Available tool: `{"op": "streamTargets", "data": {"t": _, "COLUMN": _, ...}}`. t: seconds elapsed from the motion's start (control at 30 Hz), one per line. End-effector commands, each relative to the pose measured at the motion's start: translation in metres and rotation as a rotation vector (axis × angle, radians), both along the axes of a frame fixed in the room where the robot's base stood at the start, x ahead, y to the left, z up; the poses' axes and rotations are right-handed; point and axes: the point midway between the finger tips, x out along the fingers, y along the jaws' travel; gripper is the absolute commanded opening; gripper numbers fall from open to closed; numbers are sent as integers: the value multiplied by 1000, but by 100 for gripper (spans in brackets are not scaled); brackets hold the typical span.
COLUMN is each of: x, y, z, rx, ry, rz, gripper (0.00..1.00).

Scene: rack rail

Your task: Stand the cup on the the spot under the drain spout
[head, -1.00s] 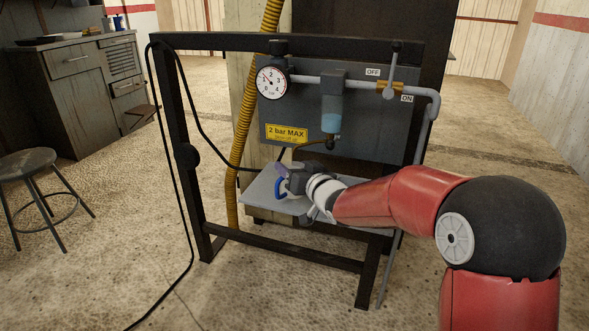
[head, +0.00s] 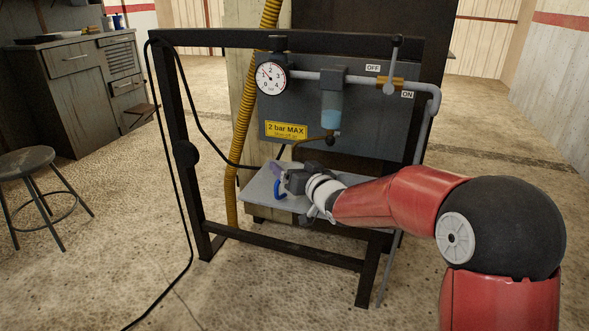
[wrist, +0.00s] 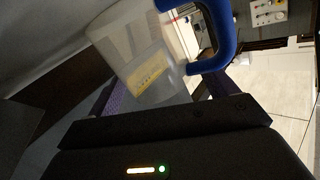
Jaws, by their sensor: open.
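The cup (wrist: 135,60) is see-through with a thick blue handle (wrist: 225,40). In the wrist view it fills the upper middle, tilted in the picture, between the two purple-padded fingers of my gripper (wrist: 160,92). The fingers are open around the cup.
The grey shelf (head: 258,193) sits inside a black frame (head: 185,150). Behind it is a panel with a gauge (head: 271,78), a yellow warning label (head: 286,130) and a lever valve (head: 390,85). A yellow hose (head: 240,140) and a black cable run at the left.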

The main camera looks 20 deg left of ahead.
Motion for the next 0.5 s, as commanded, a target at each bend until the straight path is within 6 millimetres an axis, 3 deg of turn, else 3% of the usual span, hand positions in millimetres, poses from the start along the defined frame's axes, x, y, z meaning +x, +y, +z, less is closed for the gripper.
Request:
{"op": "streamTargets", "data": {"t": 0.23, "x": -7, "y": -8, "z": 1, "rx": -1, "ry": -1, "rz": -2, "gripper": 85}}
{"op": "streamTargets", "data": {"t": 0.5, "x": -40, "y": -40, "z": 4, "rx": -2, "ry": -1, "rz": -3, "gripper": 85}}
